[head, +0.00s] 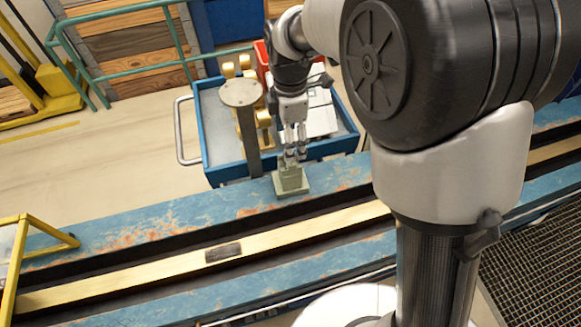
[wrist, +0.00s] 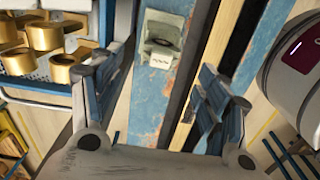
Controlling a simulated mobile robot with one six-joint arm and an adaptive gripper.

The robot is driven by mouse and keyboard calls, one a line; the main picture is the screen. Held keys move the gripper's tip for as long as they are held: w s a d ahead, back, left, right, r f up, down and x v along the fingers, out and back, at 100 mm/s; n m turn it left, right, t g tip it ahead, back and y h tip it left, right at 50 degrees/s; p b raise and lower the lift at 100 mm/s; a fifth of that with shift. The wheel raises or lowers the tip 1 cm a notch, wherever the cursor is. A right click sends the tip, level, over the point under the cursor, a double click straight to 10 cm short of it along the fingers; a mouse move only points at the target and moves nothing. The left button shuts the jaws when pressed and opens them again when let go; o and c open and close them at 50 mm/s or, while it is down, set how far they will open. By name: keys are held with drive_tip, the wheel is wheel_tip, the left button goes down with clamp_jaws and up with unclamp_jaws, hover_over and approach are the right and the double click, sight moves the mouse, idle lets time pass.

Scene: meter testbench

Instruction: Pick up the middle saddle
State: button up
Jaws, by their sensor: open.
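A pale green saddle (head: 290,181) stands on the far blue beam of the bench. It is the only saddle I can make out, so I cannot confirm from these views that it is the middle one. In the wrist view the saddle (wrist: 161,58) shows a dark curved hollow and a small white label, beyond and between the fingers. My gripper (head: 294,153) points down just above the saddle in the head view. In the wrist view my gripper (wrist: 167,72) has its fingers spread wide with nothing between them. Whether the fingertips touch the saddle cannot be told.
A round-topped post (head: 241,96) stands close to the left of my gripper. Behind is a blue trolley (head: 206,140) with gold flanged parts (wrist: 43,38) and a red bin (head: 262,60). A dark block (head: 223,252) lies on the yellow strip. The beam left of the saddle is clear.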

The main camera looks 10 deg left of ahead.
sight(290, 163)
wheel_tip(290, 163, down, 6)
drive_tip(key=shift+d+b, duration=0.1)
drive_tip(key=shift+b, duration=0.5)
wheel_tip(290, 163, down, 5)
drive_tip(key=shift+s+f+b, duration=0.1)
drive_tip(key=shift+b, duration=0.8)
clamp_jaws()
